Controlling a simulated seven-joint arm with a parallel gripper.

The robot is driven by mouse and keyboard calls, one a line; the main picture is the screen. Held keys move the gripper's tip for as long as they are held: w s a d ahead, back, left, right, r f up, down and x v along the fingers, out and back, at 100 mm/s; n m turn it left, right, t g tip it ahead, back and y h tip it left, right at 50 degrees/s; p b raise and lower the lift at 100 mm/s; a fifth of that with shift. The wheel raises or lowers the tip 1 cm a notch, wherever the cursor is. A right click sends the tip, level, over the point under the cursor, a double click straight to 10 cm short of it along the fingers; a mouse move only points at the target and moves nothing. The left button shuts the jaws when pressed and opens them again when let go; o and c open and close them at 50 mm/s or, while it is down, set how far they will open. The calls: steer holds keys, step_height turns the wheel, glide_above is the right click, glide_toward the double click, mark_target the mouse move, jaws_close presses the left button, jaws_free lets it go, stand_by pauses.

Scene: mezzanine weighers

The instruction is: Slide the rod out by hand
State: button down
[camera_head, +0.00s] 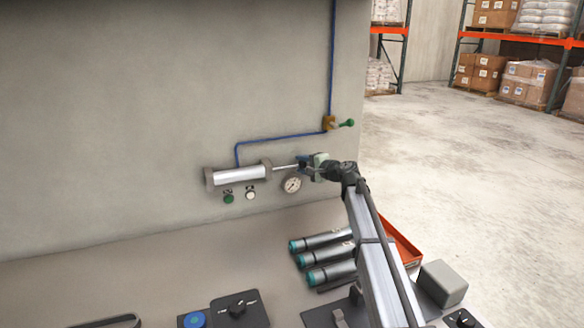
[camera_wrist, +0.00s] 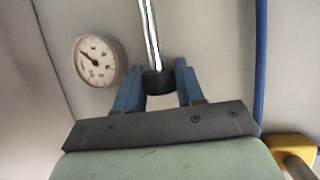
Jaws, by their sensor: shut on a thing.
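A pneumatic cylinder (camera_head: 240,176) with grey end caps is mounted on the wall. Its thin shiny rod (camera_head: 286,167) sticks out to the right, toward my gripper (camera_head: 306,163). In the wrist view the rod (camera_wrist: 151,40) comes down from the top and ends in a dark round end piece (camera_wrist: 157,83). The blue fingers of my gripper (camera_wrist: 157,87) stand on either side of this end piece and are shut on it. The cylinder body is out of the wrist view.
A pressure gauge (camera_head: 291,184) hangs just below the rod, close to my gripper. A blue air line (camera_head: 285,136) runs to a brass valve with a green handle (camera_head: 346,123). Teal-ended tubes (camera_head: 325,260) and a red tray (camera_head: 404,243) lie on the bench.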

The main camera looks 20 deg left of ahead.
steer(key=c, duration=1.1)
jaws_free()
steer(key=shift+o, duration=0.2)
steer(key=shift+d, duration=0.15)
steer(key=v, duration=1.3)
steer(key=shift+d, duration=0.25)
steer(key=shift+s+r, duration=0.1)
steer(key=shift+s, duration=0.05)
